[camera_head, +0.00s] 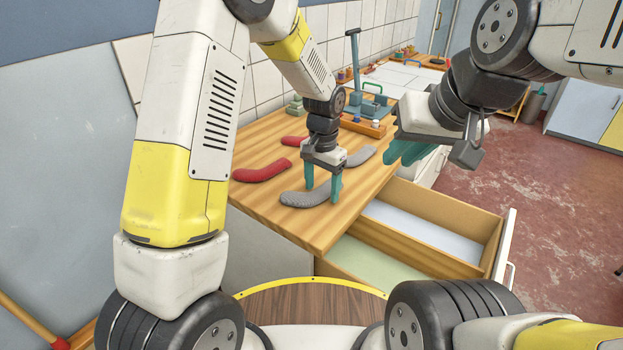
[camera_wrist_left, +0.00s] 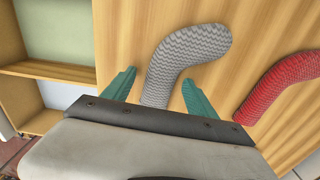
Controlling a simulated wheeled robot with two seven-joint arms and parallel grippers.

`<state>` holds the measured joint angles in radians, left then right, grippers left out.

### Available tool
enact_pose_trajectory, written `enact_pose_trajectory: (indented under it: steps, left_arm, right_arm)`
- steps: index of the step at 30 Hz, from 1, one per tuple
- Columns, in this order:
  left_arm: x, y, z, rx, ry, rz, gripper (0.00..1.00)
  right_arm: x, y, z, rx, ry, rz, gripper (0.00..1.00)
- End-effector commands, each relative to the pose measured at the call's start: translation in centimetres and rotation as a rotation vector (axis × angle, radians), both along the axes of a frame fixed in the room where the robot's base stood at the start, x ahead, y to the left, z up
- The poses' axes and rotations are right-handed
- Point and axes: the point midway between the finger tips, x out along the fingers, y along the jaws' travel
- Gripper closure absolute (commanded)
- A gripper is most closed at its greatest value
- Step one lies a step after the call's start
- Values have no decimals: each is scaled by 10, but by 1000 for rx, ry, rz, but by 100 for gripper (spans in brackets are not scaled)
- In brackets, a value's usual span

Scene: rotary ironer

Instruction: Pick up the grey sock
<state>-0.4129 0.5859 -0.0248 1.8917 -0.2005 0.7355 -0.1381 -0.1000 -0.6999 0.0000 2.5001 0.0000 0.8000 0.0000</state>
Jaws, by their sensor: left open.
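A grey ribbed sock (camera_head: 303,198) lies on the wooden worktop near its front edge. My left gripper (camera_head: 322,190) points down over this sock, open, with its teal fingers on either side of it. In the left wrist view the grey sock (camera_wrist_left: 184,60) runs between the two open fingertips of the left gripper (camera_wrist_left: 158,85). A second grey sock (camera_head: 360,156) lies farther back on the worktop. My right gripper (camera_head: 412,150) hangs to the right of the worktop, and its teal fingers are seen side-on, so its opening is unclear.
A red sock (camera_head: 262,171) lies left of the grey one, with another red sock (camera_head: 294,140) behind it. An open drawer (camera_head: 430,222) juts out at the worktop's right. A wooden tray (camera_head: 365,126) and blue-grey device (camera_head: 366,103) stand at the back.

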Motion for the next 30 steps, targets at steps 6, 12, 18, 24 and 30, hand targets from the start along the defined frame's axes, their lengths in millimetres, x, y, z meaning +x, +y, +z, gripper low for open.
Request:
enact_pose_trajectory:
  steps: [6, 12, 18, 24, 30]
  left_arm:
    - [0, 0, 0, 0, 0, 0, 57]
    - [0, 0, 0, 0, 0, 0, 96]
    - [0, 0, 1, 0, 0, 0, 97]
    - [0, 0, 8, -1, -2, 1, 97]
    - [1, 0, 32, -1, -3, 1, 97]
  right_arm:
    - [0, 0, 0, 0, 0, 0, 80]
    - [0, 0, 0, 0, 0, 0, 80]
    - [0, 0, 0, 0, 0, 0, 80]
    - [0, 0, 0, 0, 0, 0, 80]
    - [0, 0, 0, 0, 0, 0, 80]
